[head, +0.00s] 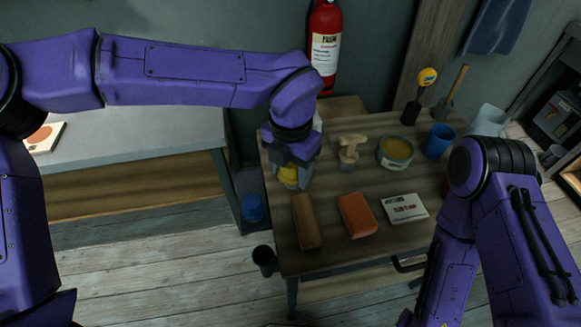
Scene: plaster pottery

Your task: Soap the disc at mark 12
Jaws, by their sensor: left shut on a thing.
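My left gripper (290,160) points down at the left side of the wooden table. It is shut on a rounded yellow thing (288,177), perhaps a sponge, partly hidden by the fingers. I cannot tell whether the yellow thing touches the table. An orange-brown disc (40,135) lies on a white slab (46,146) at the far left, on the grey bench, partly covered by my left arm. No mark 12 can be read. A round tin (395,154) with yellowish contents, perhaps soap, stands at the table's back. My right gripper is out of view; its arm fills the lower right.
The wooden table (335,262) also bears a tan block (306,221), an orange block (357,215), a labelled white box (405,208), a beige tool (350,148) and a blue cup (439,140). The grey bench top (130,136) is mostly clear.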

